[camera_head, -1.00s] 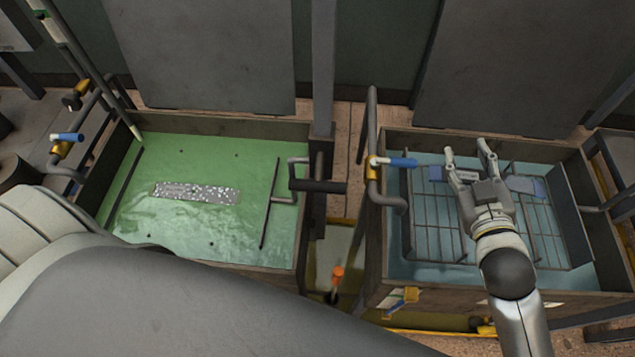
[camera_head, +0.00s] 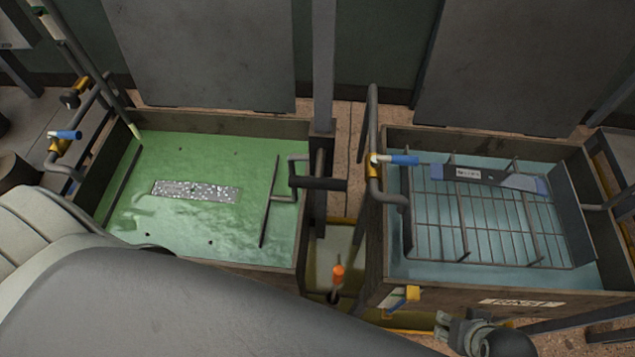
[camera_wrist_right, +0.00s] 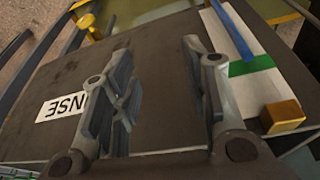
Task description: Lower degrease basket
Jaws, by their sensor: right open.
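A wire basket (camera_head: 487,230) sits in the right tank (camera_head: 590,240), with its grid in or just above the pale blue liquid. A dark bar with a small label and blue ends (camera_head: 468,174) lies across its far side. The label on that bar is too small to read. My right gripper (camera_head: 450,325) is low in front of the right tank, apart from the basket. In the wrist view my right gripper (camera_wrist_right: 157,48) is open and empty, facing the tank's front wall with a white label ending in "NSE" (camera_wrist_right: 62,107). My left gripper is out of view.
The left tank (camera_head: 215,122) holds green liquid with a speckled perforated plate (camera_head: 196,190) in it. A post with a dark handle (camera_head: 318,185) stands between the tanks. Blue-handled valves (camera_head: 403,160) and an orange-topped lever (camera_head: 338,272) are nearby. My left arm covers the lower left.

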